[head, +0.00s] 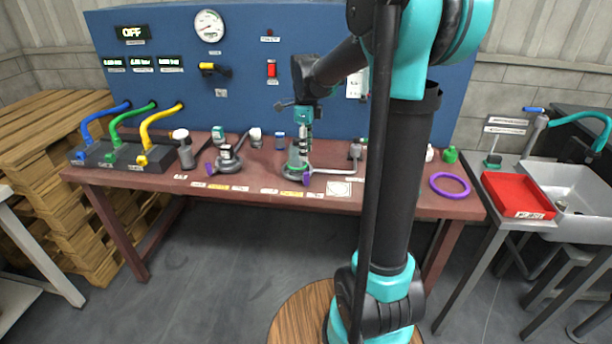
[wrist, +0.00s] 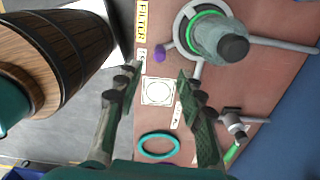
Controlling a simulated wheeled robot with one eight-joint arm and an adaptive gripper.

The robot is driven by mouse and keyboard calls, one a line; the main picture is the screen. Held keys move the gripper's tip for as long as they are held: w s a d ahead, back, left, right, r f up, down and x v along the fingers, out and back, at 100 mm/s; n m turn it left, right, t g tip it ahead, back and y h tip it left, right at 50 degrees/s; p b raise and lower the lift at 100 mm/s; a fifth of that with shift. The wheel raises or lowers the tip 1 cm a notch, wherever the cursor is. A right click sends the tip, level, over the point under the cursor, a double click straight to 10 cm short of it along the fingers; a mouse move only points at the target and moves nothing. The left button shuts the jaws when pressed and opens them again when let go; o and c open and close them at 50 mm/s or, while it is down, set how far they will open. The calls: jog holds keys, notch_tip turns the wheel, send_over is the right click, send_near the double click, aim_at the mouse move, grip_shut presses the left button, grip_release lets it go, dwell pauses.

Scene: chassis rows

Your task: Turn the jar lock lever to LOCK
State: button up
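A clear jar with a green ring (head: 297,163) stands upright on a round base at the middle of the bench. In the wrist view the jar (wrist: 218,40) is at upper right, with its dark top towards me. A purple knob (head: 307,179) sits at the base's front, apparently the lock lever's end; this knob (wrist: 160,52) also shows in the wrist view. The lever's LOCK marking is not readable. My gripper (wrist: 158,80) is open and empty, with its fingers wide apart. They point towards the bench near a white square marker (wrist: 158,91). Fingers and knob appear apart.
A second round base (head: 230,163) with another purple knob (head: 209,170) stands to the left. Coloured hoses (head: 140,125) are at far left. A purple ring (head: 449,186) lies at the bench's right. A grey valve (wrist: 232,122) is beside the right finger. A barrel (wrist: 70,50) is at upper left.

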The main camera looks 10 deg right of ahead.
aim_at(306, 172)
notch_tip(306, 172, down, 10)
jog(key=shift+f, duration=0.2)
jog(key=shift+c, duration=0.2)
grip_shut()
dwell(0.4)
